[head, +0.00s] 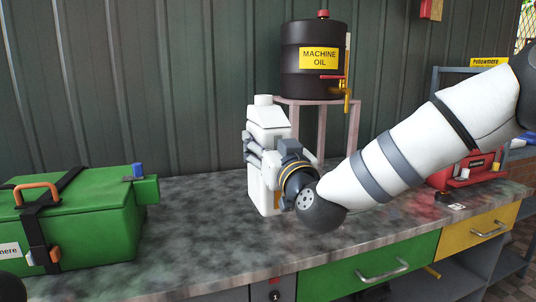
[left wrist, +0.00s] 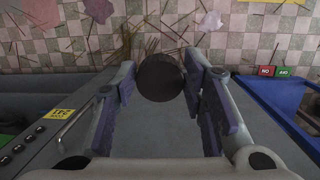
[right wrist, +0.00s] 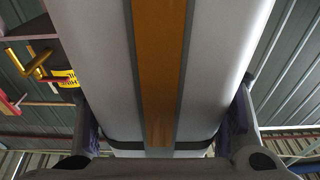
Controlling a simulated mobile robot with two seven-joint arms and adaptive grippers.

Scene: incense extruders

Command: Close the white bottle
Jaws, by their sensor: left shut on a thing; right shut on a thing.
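The white bottle (head: 265,192) stands upright at the workbench, with a small white top (head: 263,100). My right gripper (head: 262,150) is shut around its upper body, with fingers showing on its left side. In the right wrist view the bottle (right wrist: 235,45), with an orange stripe, fills the space between the fingers. My left gripper (left wrist: 160,82) is shut on a dark round piece (left wrist: 160,78), held at the fingertips; I cannot tell whether it is the bottle's cap. The left gripper's fingers do not show in the head view.
A green toolbox (head: 90,215) stands at left on the workbench (head: 200,225). A black machine oil drum (head: 300,75) on a pink stand is behind the bottle. A red case (head: 460,175) is at right. In the left wrist view, a blue container (left wrist: 285,110) is at right.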

